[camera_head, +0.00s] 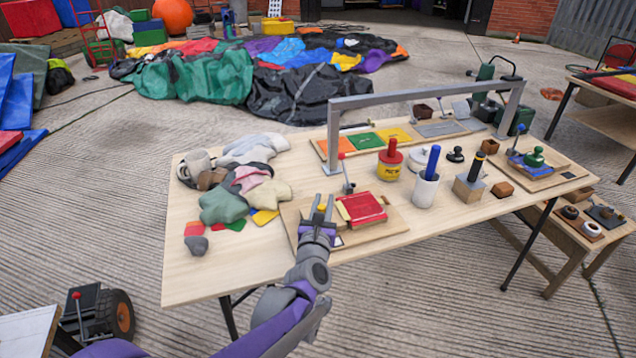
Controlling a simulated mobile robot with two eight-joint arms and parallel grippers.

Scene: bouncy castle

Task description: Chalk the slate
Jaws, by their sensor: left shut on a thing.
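My left gripper (322,208) is over the near part of the wooden table, at the left side of a board with a red block. A small yellow piece shows between its fingertips, and the gripper is shut on it. I cannot tell from its size whether this piece is chalk. A flat grey panel (438,129) lies on the long board at the back of the table, beside a yellow square. It may be the slate, but I cannot make out any marks on it. The gripper is well apart from this panel. My right gripper is not in view.
A grey frame (430,94) arches over the table. A red block (362,208), a yellow pot with a red handle (390,160), and a white cup with a blue stick (426,187) stand between. Crumpled cloths (236,180) cover the left. The front left tabletop (215,275) is bare.

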